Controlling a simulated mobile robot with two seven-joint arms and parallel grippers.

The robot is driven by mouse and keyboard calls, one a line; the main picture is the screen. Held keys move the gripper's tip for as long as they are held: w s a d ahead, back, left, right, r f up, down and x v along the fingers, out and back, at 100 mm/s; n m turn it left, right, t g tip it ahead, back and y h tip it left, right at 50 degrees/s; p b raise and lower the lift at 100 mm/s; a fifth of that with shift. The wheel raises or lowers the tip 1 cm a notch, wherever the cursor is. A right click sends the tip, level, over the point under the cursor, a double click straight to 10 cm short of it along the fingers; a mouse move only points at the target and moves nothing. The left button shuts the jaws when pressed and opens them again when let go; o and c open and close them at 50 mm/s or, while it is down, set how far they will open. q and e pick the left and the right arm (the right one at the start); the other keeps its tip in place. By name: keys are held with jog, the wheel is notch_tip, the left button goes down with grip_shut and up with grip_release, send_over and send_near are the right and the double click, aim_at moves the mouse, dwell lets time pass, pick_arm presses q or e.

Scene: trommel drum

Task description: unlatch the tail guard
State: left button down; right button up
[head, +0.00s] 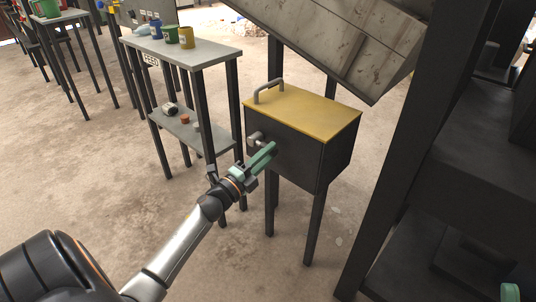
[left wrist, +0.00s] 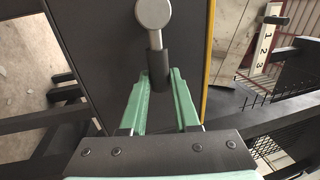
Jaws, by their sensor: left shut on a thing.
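A dark box with a yellow lid (head: 310,115), which seems to be the tail guard, stands on dark legs. A grey handle (head: 268,87) is on its lid. A grey latch (head: 256,138) sits on its front face; in the left wrist view its round pivot (left wrist: 153,13) is at the top, with a dark grip (left wrist: 157,61) hanging below. My left gripper (head: 272,149) is at the front face, its green fingers shut around the dark grip's lower end. A green tip at the lower right, seemingly my right gripper (head: 510,291), is mostly out of frame.
A grey side table (head: 215,52) with cups on top and small items on its lower shelf (head: 187,130) stands left of the box. A tilted metal chute (head: 345,45) hangs above and behind. A thick dark post (head: 400,150) rises at right. The floor in front is clear.

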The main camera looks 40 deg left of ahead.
pick_arm(q)
jog(key=c, duration=0.7)
grip_release()
jog(key=shift+o, duration=0.2)
jog(key=shift+s, duration=0.1)
jog(key=p+v, duration=0.2)
jog(key=v, duration=1)
jog(key=shift+s+p, duration=0.2)
jog(key=shift+p, duration=0.1)
jog(key=shift+f, duration=0.1)
